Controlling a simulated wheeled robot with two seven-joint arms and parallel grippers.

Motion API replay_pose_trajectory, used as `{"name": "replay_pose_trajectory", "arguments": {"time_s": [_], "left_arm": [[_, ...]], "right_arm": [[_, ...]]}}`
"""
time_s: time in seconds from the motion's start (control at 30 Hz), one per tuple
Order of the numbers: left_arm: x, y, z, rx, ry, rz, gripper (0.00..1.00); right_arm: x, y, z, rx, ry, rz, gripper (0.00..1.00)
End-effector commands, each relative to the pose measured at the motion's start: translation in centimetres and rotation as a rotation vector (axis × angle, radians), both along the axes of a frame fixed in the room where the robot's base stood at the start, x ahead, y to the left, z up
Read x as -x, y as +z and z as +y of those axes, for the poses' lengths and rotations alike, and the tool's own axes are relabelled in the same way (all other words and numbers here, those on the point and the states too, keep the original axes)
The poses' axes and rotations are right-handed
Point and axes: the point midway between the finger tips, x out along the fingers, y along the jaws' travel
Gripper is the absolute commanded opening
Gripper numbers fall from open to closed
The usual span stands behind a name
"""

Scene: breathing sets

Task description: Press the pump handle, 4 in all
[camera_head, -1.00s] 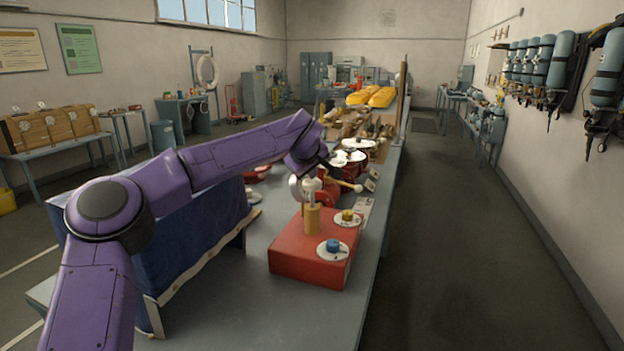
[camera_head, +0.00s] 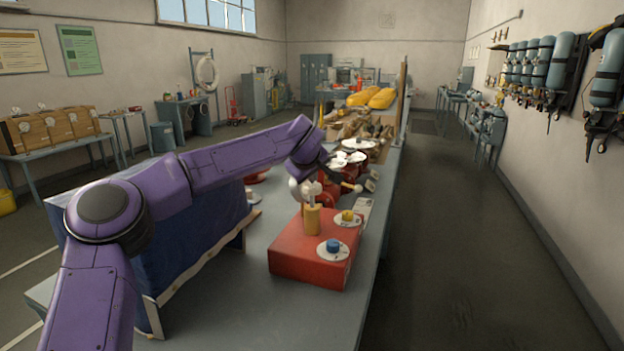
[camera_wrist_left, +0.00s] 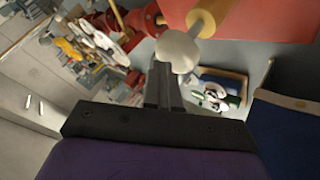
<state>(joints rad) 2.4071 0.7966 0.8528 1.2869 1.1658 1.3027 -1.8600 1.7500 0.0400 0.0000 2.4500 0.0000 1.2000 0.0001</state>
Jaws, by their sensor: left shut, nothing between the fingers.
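The red pump box (camera_head: 290,262) sits on the grey bench. An orange cylinder (camera_head: 312,221) stands upright on it, with a pale rod and pale knob (camera_head: 312,188) above as the pump handle. In the left wrist view the white round knob (camera_wrist_left: 177,50) lies just beyond my fingertips, in line with the cylinder (camera_wrist_left: 211,14). My left gripper (camera_wrist_left: 165,88) is shut and empty, above or at the knob; I cannot tell whether they touch. In the head view my purple wrist partly hides the fingers. My right gripper is not in view.
A blue knob (camera_head: 333,246) and a yellow knob (camera_head: 347,215) on white discs sit on the box top. A blue cloth-covered stand (camera_head: 190,256) is on the left. Red and white gear (camera_head: 357,143) crowds the bench behind. The near bench surface is clear.

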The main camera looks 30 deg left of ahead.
Motion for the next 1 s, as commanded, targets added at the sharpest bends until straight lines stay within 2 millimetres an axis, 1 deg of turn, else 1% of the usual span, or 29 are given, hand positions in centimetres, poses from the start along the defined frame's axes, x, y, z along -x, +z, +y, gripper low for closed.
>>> {"name": "replay_pose_trajectory", "arguments": {"time_s": [0.03, 1.0], "left_arm": [[0.0, -0.3, 0.0, 0.0, 0.0, 0.005, 0.0], [0.0, -1.5, 0.0, 0.0, 0.0, 0.005, 0.0]], "right_arm": [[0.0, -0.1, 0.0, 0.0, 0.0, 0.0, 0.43], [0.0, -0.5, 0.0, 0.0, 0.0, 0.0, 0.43]]}}
